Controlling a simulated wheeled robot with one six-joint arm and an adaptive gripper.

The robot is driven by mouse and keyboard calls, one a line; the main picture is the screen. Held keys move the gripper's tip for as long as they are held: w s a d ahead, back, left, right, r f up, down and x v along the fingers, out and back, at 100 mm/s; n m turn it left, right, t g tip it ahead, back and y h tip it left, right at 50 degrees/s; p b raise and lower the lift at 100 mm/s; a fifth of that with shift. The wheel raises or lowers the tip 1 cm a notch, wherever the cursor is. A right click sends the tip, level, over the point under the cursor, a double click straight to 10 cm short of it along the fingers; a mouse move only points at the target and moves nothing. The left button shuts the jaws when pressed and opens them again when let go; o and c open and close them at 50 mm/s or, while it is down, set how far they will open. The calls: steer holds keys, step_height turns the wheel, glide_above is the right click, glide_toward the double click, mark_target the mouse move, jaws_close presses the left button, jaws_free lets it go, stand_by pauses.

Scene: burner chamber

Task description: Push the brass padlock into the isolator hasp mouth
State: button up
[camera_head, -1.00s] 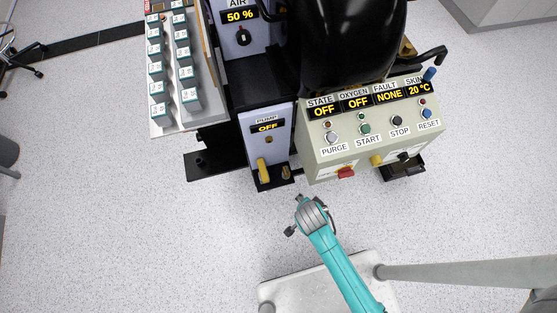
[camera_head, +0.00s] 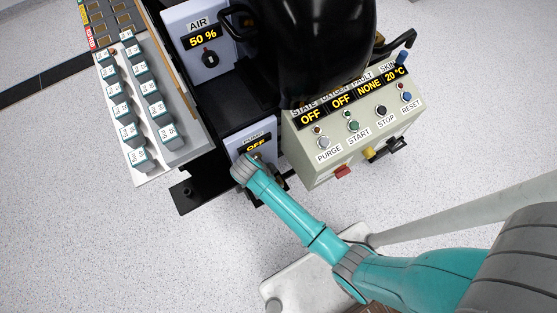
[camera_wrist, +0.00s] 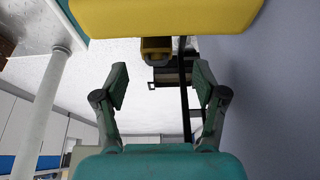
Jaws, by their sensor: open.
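My gripper (camera_wrist: 161,76) is open in the wrist view, with its two fingers apart and no object held between them. A large yellow part (camera_wrist: 165,16), probably the isolator handle, fills the top edge very close to the camera. A smaller yellow block (camera_wrist: 155,49) lies below it, between and beyond the fingers; I cannot tell if it is the brass padlock. In the head view my wrist stands over the front of the pump panel (camera_head: 238,140). It hides my gripper, the padlock and the hasp mouth there.
The beige console (camera_head: 320,170) with its buttons and a red knob (camera_head: 342,171) stands right of my wrist. A rack of teal-marked blocks (camera_head: 190,137) is on the left. A plain grey surface (camera_wrist: 270,100) runs close along the right in the wrist view. Open floor (camera_head: 120,240) lies lower left.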

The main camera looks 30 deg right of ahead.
steer(key=shift+s+x, duration=0.2)
steer(key=shift+x, duration=2.85)
steer(key=c, duration=1.3)
